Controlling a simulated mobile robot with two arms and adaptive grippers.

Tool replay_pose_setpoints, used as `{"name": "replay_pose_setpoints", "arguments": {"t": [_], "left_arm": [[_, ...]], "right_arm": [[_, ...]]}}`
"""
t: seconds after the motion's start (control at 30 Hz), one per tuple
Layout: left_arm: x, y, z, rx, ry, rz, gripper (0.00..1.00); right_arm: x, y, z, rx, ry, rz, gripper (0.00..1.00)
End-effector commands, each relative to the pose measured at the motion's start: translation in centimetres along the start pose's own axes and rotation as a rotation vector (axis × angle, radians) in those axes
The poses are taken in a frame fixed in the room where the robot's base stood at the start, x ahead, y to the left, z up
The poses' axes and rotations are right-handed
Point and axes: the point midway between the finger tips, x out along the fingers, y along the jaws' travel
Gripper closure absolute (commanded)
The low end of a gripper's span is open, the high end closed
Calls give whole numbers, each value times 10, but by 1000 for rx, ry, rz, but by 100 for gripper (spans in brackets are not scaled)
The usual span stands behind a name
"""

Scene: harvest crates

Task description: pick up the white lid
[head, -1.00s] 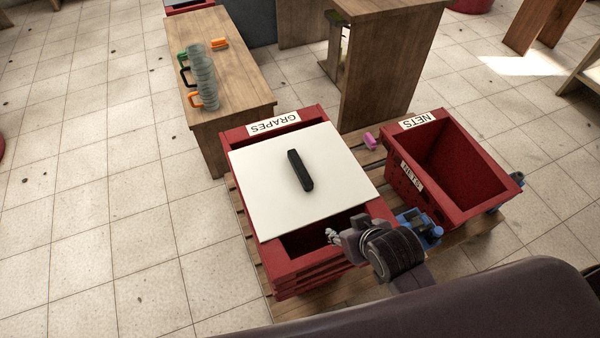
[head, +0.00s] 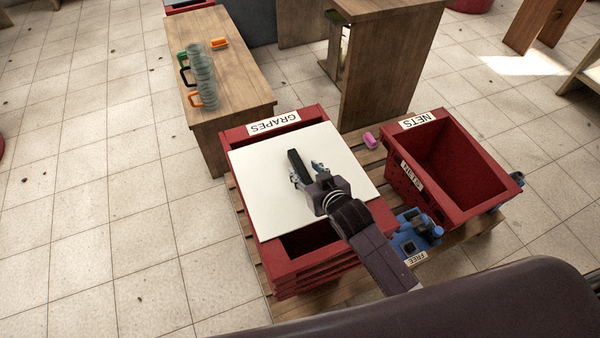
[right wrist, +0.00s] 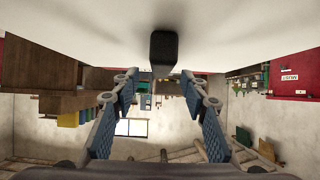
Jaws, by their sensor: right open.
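The white lid (head: 262,190) lies flat and askew on the red crate labelled GRAPES (head: 262,236), leaving gaps at its far and near ends. A black bar handle (head: 296,160) stands at the lid's middle. My right gripper (head: 306,174) is over the lid at the near end of the handle, with its fingers apart. In the right wrist view the handle (right wrist: 163,52) shows between and beyond the two open fingertips (right wrist: 160,76); nothing is between the pads. The gripper partly hides the handle's near part in the head view. My left gripper is not in view.
A red crate labelled NETS (head: 484,206) stands open at the right. Blue items (head: 414,236) lie between the crates near a FREE label. A pink object (head: 371,141) lies behind. A wooden bench (head: 238,80) holds stacked glass mugs (head: 200,72).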

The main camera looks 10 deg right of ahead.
Motion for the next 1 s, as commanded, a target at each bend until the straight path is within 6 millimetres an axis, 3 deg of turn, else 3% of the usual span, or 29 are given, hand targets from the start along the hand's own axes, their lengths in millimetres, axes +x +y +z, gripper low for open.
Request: {"name": "replay_pose_setpoints", "arguments": {"t": [0.3,0.63,1.0], "left_arm": [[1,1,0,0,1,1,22],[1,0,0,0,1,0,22],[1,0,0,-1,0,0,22]], "right_arm": [[40,-1,3,-2,1,0,59],[45,-2,4,-1,-1,-1,59],[45,-2,4,-1,-1,-1,100]]}}
